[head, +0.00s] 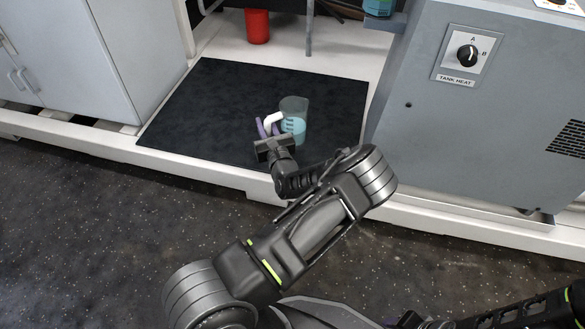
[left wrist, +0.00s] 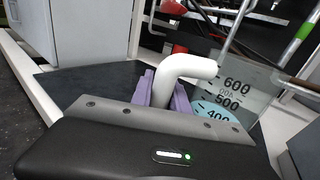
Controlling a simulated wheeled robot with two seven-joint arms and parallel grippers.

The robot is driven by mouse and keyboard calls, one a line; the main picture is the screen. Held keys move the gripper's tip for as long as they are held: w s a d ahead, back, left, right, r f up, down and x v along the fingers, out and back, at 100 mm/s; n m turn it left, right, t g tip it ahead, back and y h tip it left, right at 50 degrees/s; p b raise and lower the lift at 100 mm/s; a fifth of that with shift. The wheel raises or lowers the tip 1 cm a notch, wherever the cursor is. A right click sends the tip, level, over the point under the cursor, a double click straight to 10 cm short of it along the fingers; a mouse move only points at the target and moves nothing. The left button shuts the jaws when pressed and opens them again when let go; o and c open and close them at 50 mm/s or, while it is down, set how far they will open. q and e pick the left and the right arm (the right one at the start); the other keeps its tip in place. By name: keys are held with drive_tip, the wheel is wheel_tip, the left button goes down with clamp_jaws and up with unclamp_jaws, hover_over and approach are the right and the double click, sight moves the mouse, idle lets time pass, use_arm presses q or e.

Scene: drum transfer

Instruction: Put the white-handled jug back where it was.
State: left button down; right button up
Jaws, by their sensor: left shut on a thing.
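The jug (head: 294,107) is a clear measuring jug with blue liquid and a white handle (head: 273,118). It is upright at the black mat (head: 210,100); I cannot tell whether its base touches the mat. My left gripper (head: 267,128) is shut on the white handle with its purple fingers. In the left wrist view the handle (left wrist: 180,72) rises between the fingers, and the jug wall (left wrist: 235,85) shows marks 400, 500 and 600. The jug's base is hidden there. My right gripper (head: 392,323) barely shows at the bottom edge, with a bit of purple.
A red container (head: 257,26) stands behind the mat on the white platform (head: 345,50). A grey cabinet with a TANK HEAT dial (head: 480,110) is close on the right. A pale cabinet (head: 75,60) stands on the left. The mat's left part is clear.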

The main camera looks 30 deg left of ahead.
use_arm(q)
drive_tip(key=shift+a+f, duration=0.15)
drive_tip(key=shift+a, duration=0.05)
drive_tip(key=shift+f, duration=0.1)
wheel_tip(320, 180, down, 5)
drive_tip(key=b, duration=0.2)
drive_tip(key=shift+b, duration=0.3)
wheel_tip(320, 180, down, 5)
drive_tip(key=b, duration=0.3)
